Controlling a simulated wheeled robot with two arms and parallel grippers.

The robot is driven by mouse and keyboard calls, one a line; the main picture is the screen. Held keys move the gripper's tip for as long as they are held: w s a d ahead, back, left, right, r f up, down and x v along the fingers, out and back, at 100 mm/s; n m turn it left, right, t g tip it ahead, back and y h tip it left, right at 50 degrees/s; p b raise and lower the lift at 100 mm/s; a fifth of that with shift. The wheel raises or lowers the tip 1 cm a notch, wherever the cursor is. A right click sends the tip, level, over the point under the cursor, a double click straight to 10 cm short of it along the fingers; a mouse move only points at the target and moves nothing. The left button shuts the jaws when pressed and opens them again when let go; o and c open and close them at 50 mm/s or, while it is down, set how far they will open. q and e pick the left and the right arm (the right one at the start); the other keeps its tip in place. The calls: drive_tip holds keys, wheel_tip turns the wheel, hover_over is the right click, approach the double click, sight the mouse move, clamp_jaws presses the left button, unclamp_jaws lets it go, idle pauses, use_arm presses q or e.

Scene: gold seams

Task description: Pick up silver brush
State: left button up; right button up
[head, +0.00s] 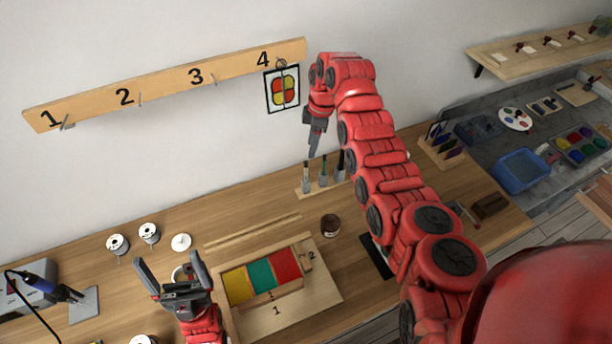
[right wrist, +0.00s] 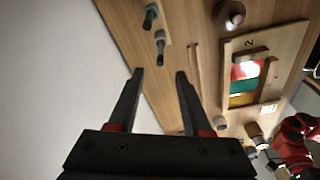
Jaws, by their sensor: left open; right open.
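Several upright brushes stand in a small wooden rack (head: 300,193) at the back of the bench, including a left brush (head: 306,178) and a middle brush (head: 323,174). I cannot tell which is silver. My right gripper (head: 313,153) is above the rack, near the left brush, pointing down. In the right wrist view its jaws (right wrist: 159,72) are open and empty, and a brush (right wrist: 160,43) shows just beyond the fingertips, apart from them. My left gripper (head: 170,265) is open and empty over the bench's front left, beside the coloured panel.
A wooden board with yellow, green and red panes (head: 262,275) lies in the middle of the bench. A brown jar (head: 330,226) stands near the rack. White spools (head: 149,233) and a soldering iron (head: 58,290) are at left. A numbered rail (head: 165,87) hangs on the wall.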

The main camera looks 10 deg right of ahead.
sight(306, 166)
drive_tip(key=f, duration=0.3)
drive_tip(key=a+f+b, duration=0.1)
drive_tip(key=f, duration=0.6)
drive_tip(key=shift+w+a+b, duration=0.15)
drive_tip(key=shift+a+b, duration=0.25)
drive_tip(key=shift+r, duration=0.1)
drive_tip(key=shift+c, duration=0.2)
drive_tip(key=shift+r, duration=0.1)
clamp_jaws()
